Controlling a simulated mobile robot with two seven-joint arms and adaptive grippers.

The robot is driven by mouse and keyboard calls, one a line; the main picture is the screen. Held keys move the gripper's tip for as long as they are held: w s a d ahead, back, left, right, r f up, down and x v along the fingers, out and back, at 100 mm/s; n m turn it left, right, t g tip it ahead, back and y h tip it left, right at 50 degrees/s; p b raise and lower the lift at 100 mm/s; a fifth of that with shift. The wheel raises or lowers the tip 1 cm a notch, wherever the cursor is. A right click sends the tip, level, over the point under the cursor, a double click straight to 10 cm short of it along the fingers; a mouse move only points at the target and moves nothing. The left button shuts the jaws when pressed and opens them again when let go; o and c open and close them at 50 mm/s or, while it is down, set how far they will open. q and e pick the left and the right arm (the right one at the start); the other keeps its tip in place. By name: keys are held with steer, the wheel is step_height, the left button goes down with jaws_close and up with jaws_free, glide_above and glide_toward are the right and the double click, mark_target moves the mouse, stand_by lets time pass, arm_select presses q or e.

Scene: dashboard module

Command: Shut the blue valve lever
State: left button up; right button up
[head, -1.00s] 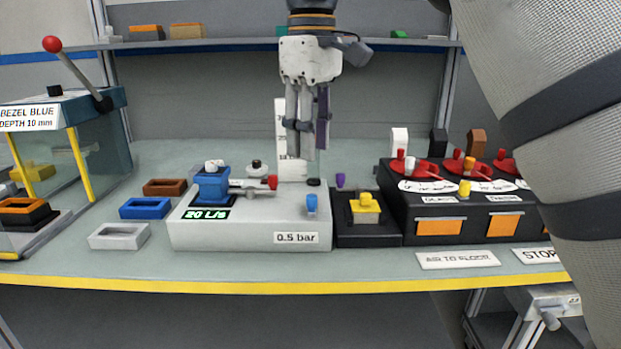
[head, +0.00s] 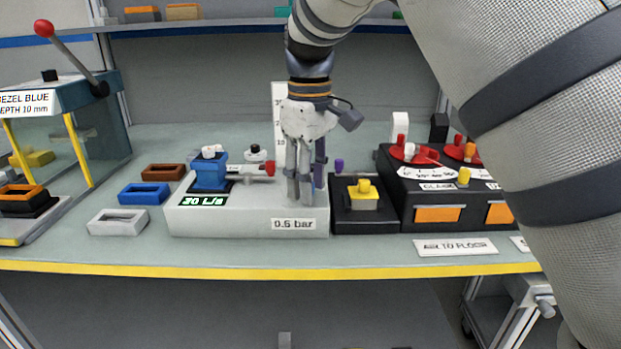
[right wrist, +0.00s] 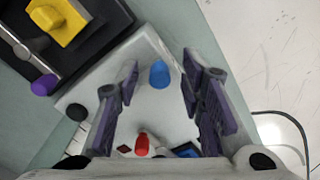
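The blue lever (right wrist: 159,74) stands on the white box with the 0.5 bar label (head: 255,222). In the head view it is hidden behind my right gripper (head: 301,202), which points down over the box's right side. In the right wrist view my right gripper (right wrist: 160,68) is open. Its purple-padded fingers are spread to either side of the blue lever, and gaps show between lever and fingers. I cannot tell the exact height of the fingertips above the box. My left gripper is not in view.
A red-tipped lever (head: 270,169) and a blue block (head: 210,172) sit on the same box. A black box with a yellow knob (head: 363,188) stands close on the right, with a purple knob (head: 339,166) behind. Bezel frames (head: 143,194) lie to the left.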

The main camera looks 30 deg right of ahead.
jaws_close()
